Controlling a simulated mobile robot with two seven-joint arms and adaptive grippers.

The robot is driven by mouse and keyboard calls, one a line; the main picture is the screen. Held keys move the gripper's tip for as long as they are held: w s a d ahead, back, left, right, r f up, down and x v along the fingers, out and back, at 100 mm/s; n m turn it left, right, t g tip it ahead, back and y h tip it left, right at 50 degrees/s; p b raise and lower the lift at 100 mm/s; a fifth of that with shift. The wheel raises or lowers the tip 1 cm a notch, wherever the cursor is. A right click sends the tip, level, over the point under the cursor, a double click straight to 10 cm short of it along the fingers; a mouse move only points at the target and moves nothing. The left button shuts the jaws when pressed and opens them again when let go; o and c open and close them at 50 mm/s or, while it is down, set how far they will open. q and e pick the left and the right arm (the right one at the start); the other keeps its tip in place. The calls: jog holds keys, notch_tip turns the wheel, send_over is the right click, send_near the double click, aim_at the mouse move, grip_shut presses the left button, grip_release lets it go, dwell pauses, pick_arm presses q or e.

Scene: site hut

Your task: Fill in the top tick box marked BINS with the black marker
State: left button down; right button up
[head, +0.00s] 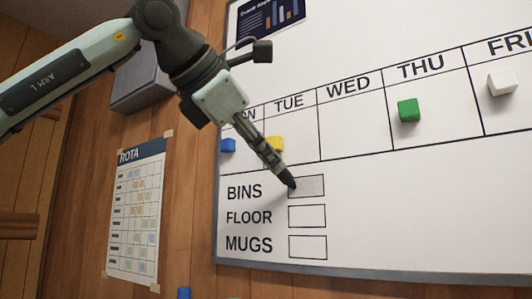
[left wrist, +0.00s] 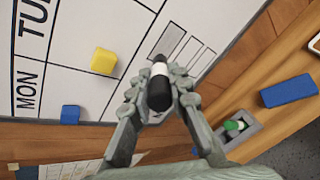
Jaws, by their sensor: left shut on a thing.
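The BINS tick box (head: 312,185) is the top of three boxes on the whiteboard (head: 420,215). My left gripper (head: 272,158) is shut on the black marker (head: 287,178). The marker's dark end is at the left part of the BINS box; whether it touches the board I cannot tell. In the left wrist view the marker (left wrist: 158,88), black with a white band, stands between the fingers (left wrist: 158,100), pointing at the board. My right gripper is not in view.
Blue (head: 228,145), yellow (head: 275,143), green (head: 408,110) and white (head: 502,81) blocks sit on the whiteboard. A ROTA sheet (head: 136,210) hangs left. In the left wrist view, a green-and-white marker (left wrist: 235,127) lies in a grey holder, near a blue block (left wrist: 290,90).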

pick_arm(q)
jog(key=shift+s+d, duration=0.1)
dwell(0.6)
jog(key=shift+s+d, duration=0.2)
jog(key=shift+d, duration=0.15)
jog(key=shift+s+d, duration=0.3)
jog(key=shift+d, duration=0.05)
dwell(0.4)
jog(key=shift+s+d, duration=0.25)
jog(key=shift+d, duration=0.2)
jog(key=shift+s, duration=0.1)
jog(key=shift+s+d, duration=0.3)
jog(key=shift+d, duration=0.1)
